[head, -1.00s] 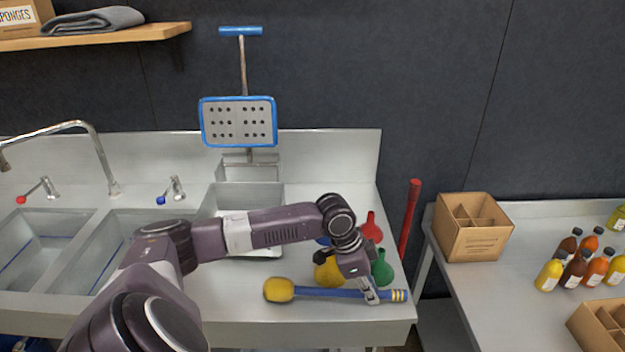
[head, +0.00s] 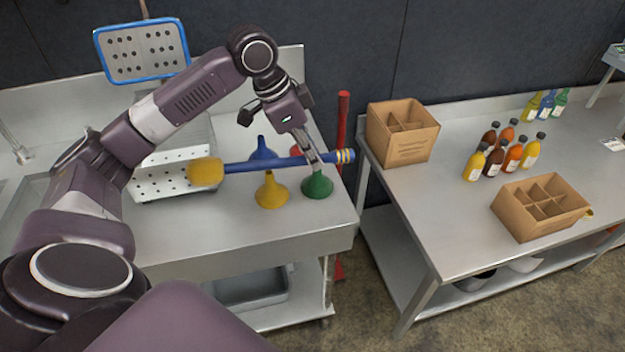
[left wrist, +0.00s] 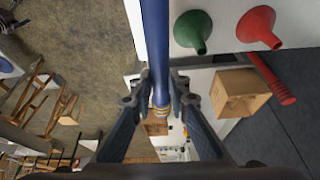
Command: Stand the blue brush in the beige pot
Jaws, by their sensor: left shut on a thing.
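The blue brush (head: 265,163) has a long blue handle, a yellow head and yellow bands at its other end. My left gripper (head: 318,160) is shut on the handle near the banded end and holds the brush roughly level above the sink counter, head to the left. I cannot make out a beige pot in these frames. My right gripper is not in view.
Yellow (head: 271,190), green (head: 317,185) and blue (head: 262,150) funnels stand below the brush. A red pole (head: 342,120) stands by the counter's right end. The right table (head: 450,220) holds divided cartons (head: 402,130) and several bottles, with clear space between. A gap separates table and counter.

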